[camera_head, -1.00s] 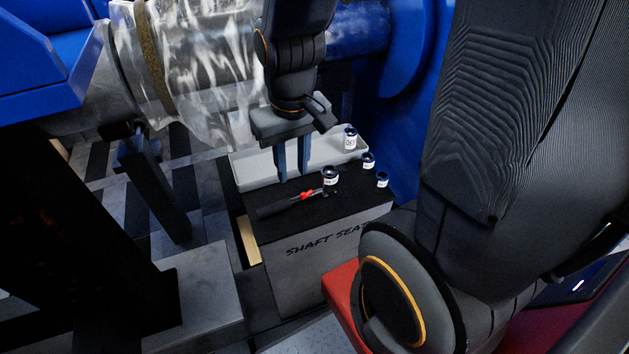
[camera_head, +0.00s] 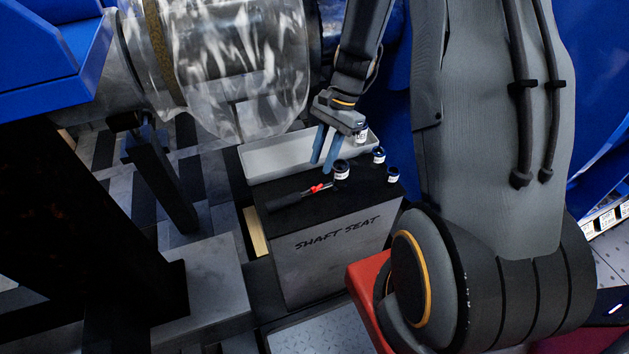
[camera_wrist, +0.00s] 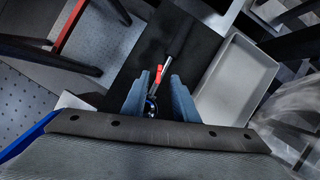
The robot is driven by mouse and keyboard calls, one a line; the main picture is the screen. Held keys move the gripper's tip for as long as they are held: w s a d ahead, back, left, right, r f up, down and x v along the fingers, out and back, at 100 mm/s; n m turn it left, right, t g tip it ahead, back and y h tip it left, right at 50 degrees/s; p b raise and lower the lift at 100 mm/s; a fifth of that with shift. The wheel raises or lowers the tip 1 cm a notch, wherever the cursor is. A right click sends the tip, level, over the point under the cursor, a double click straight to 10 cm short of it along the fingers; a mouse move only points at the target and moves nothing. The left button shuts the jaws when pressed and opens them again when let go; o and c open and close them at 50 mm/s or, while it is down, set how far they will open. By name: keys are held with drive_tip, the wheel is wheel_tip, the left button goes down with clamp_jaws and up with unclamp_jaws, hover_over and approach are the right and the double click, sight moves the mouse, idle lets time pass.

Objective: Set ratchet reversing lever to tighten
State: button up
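The ratchet lies on the black top of a grey box marked SHAFT SEAT. Its black handle (camera_head: 288,200) points left, and its red reversing lever (camera_head: 317,188) is near the head. In the wrist view the red lever (camera_wrist: 158,74) shows just ahead of the gap between my fingers. My gripper (camera_head: 324,165) is open and empty, tilted, with its two blue fingers above the back of the mat, beyond the lever. In the wrist view my gripper (camera_wrist: 158,92) spans a dark round part at the ratchet's head end. I cannot tell which way the lever is set.
A socket (camera_head: 341,170) stands by the ratchet head. Two more small labelled sockets (camera_head: 379,155) (camera_head: 393,174) stand to the right. A pale tray (camera_head: 270,158) lies behind the mat. A wrapped shaft (camera_head: 235,65) hangs at the back left. The grey box (camera_head: 330,265) stands by a red block (camera_head: 366,290).

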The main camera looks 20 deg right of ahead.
sight(312, 188)
drive_tip(key=shift+p+x, duration=0.8)
drive_tip(key=shift+x, duration=3.1)
drive_tip(key=shift+c, duration=0.6)
clamp_jaws()
